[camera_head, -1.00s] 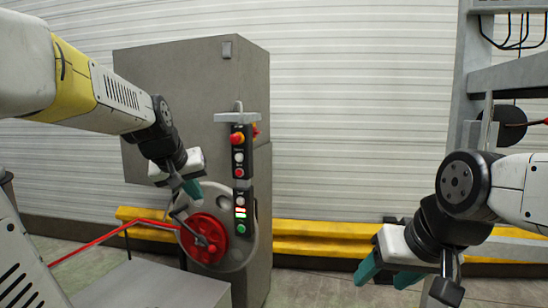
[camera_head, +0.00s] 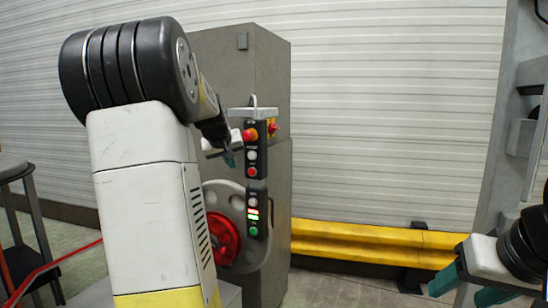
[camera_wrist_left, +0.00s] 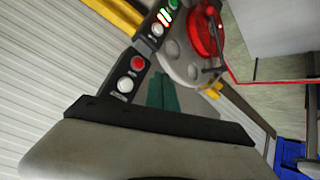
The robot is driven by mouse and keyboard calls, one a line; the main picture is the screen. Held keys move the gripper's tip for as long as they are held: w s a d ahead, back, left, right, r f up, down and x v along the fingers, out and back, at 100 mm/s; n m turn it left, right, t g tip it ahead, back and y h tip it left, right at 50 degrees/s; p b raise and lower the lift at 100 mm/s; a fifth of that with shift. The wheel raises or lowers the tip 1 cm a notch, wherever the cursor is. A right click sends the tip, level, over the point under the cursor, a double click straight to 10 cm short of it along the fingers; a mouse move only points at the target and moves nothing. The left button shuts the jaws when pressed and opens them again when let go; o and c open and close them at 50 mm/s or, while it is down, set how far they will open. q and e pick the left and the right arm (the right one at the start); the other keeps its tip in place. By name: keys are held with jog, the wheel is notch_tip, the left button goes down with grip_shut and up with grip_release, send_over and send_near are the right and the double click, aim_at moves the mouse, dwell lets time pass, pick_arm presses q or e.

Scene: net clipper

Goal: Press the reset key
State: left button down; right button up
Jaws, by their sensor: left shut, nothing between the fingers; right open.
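A control pendant with two black boxes, one above the other, hangs in front of a grey cabinet. The upper box (camera_head: 257,148) carries a red knob on a yellow base, a white button (camera_head: 252,155) and a red button (camera_head: 252,172). The lower box (camera_head: 250,213) has a white button, lit bars and a green button. Labels are too small to read, so I cannot tell which is the reset key. My left gripper (camera_head: 230,158) is shut and empty, just left of the upper box; its teal fingers show in the left wrist view (camera_wrist_left: 164,94). My right gripper (camera_head: 466,288) is open and empty.
The grey cabinet (camera_head: 215,60) stands behind the pendant. A red reel (camera_head: 222,240) with a red line is below my left gripper. A yellow rail (camera_head: 350,240) runs along the wall. A stool (camera_head: 12,170) stands far left.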

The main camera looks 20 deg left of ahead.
aim_at(251, 156)
pick_arm(q)
jog(key=shift+w, duration=0.15)
jog(key=shift+w+d, duration=0.2)
jog(key=shift+w, duration=1.95)
jog(key=shift+w+d, duration=0.2)
jog(key=shift+w, duration=1.9)
jog(key=shift+w, duration=0.1)
jog(key=shift+w, duration=0.3)
jog(key=shift+w, duration=0.4)
jog(key=shift+s, duration=0.8)
